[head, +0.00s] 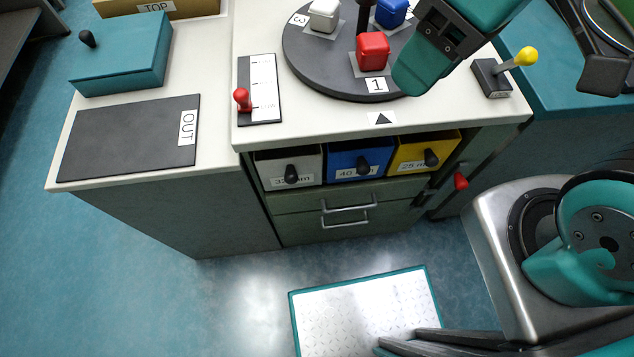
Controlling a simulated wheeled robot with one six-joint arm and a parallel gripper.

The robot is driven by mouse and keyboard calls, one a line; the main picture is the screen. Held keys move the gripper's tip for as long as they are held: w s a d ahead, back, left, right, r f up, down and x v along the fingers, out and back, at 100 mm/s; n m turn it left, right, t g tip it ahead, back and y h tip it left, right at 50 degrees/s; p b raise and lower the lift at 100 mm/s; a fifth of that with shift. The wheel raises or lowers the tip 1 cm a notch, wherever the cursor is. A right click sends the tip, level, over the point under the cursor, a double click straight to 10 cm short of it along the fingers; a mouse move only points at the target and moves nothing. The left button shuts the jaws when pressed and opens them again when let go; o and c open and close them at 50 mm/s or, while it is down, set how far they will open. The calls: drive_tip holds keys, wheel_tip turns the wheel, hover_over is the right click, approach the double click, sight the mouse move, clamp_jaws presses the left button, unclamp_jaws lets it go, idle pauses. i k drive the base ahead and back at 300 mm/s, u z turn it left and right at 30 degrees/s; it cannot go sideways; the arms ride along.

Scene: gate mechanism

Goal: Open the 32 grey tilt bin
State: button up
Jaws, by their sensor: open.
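The grey tilt bin (308,162), with a label starting with 32, sits at the left of a row of three bins under the white worktop. It has a black knob (291,174) on its front. Its front stands about flush with the blue and yellow bins, and its top edge shows under the worktop lip. My gripper (424,62), teal with a dark bracket, is at the top right, above the turntable and well away from the grey bin. It is open, and nothing shows held in it; one finger hides the other.
The blue bin (360,158) and yellow bin (424,151) are beside it, with a drawer handle (348,217) below. The turntable (330,80) bears coloured blocks. A red-knobbed slider (243,100) and yellow-tipped lever (525,57) stand on the worktop. Floor before the cabinet is clear around a metal plate (365,310).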

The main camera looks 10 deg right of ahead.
sight(296, 165)
drive_tip(key=u, duration=1.45)
drive_tip(key=k, duration=0.45)
drive_tip(key=z, duration=1.05)
